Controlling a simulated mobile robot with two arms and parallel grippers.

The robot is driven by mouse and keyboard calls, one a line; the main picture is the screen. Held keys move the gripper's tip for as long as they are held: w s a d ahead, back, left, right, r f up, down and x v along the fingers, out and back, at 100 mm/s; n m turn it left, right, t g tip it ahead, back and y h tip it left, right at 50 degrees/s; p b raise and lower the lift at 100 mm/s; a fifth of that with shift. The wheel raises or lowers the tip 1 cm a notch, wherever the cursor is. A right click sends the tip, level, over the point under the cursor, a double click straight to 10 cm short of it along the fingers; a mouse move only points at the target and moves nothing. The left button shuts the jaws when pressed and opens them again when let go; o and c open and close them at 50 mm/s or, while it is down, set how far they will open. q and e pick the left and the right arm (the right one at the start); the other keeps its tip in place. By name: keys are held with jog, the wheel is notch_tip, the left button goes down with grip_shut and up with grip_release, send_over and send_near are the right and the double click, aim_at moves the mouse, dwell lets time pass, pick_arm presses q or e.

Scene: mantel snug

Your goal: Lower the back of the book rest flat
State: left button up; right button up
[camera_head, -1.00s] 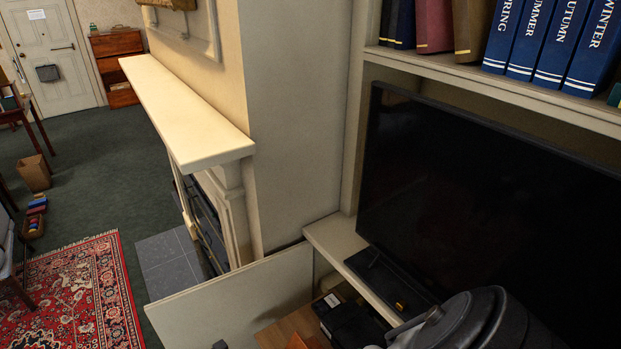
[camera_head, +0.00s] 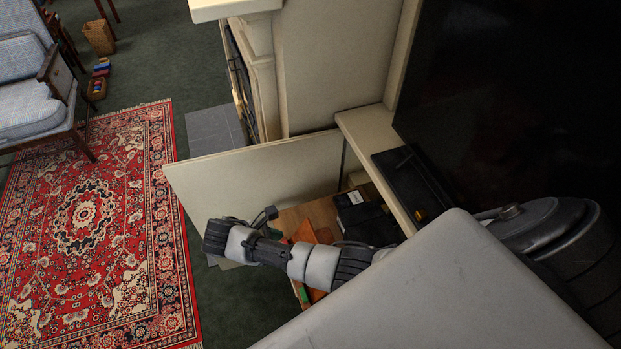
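I cannot make out the book rest for certain. An orange-brown flat piece (camera_head: 304,232) lies on the wooden surface inside the open cupboard, partly hidden behind my arm. I cannot tell whether it belongs to the book rest. My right arm comes in from the right and reaches left across the cupboard opening. Its dark end (camera_head: 232,238) is in front of the open cupboard door (camera_head: 255,172). The fingertips are not clear, so I cannot see whether that gripper is open or holds anything. My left gripper is not in view.
Dark boxes (camera_head: 362,218) stand in the cupboard. A ledge (camera_head: 372,135) with a black device (camera_head: 412,185) runs below a large dark screen (camera_head: 500,100). A red patterned rug (camera_head: 95,235) and a chequered seat (camera_head: 28,105) are at the left, with open floor around.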

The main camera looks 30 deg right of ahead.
jog(key=x, duration=0.8)
jog(key=a+f+b+x, duration=0.1)
jog(key=x, duration=0.3)
jog(key=shift+w+d+f, duration=0.1)
jog(key=shift+d, duration=0.1)
grip_shut()
